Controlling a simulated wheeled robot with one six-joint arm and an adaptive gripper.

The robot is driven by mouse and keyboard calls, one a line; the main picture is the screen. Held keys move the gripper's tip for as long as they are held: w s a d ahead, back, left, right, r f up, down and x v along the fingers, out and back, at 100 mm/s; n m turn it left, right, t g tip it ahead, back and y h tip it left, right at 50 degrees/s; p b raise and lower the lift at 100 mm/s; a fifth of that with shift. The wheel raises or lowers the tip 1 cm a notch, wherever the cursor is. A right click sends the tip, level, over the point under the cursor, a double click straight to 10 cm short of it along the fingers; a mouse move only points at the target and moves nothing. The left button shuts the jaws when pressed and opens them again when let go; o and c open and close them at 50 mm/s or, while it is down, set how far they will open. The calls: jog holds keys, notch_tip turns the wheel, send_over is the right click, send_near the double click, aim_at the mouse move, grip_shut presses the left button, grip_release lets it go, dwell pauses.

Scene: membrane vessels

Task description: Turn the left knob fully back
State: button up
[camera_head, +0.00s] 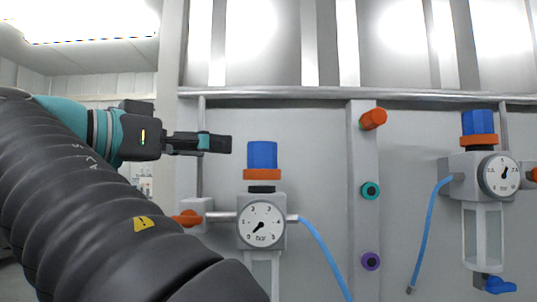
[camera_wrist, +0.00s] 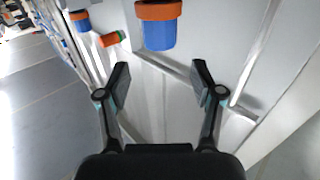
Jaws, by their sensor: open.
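The left knob (camera_head: 262,155) is blue with an orange ring below it. It stands upright on top of a grey regulator with a round white gauge (camera_head: 262,224), whose needle points to the lower left. My gripper (camera_head: 222,143) is to the left of the knob at about its height and apart from it. In the wrist view the left knob (camera_wrist: 160,32) is at the top, beyond the fingertips. My gripper there (camera_wrist: 159,80) is open, with nothing between its fingers.
A second regulator with a blue knob (camera_head: 476,122) is at the right. An orange handle (camera_head: 187,218) sits left of the gauge. A blue hose (camera_head: 325,258) runs down to the right. Orange, teal and purple fittings line a post (camera_head: 363,150). A horizontal rail (camera_head: 300,93) runs above.

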aim_at(271, 151)
jog(key=x, duration=1.4)
jog(key=c, duration=1)
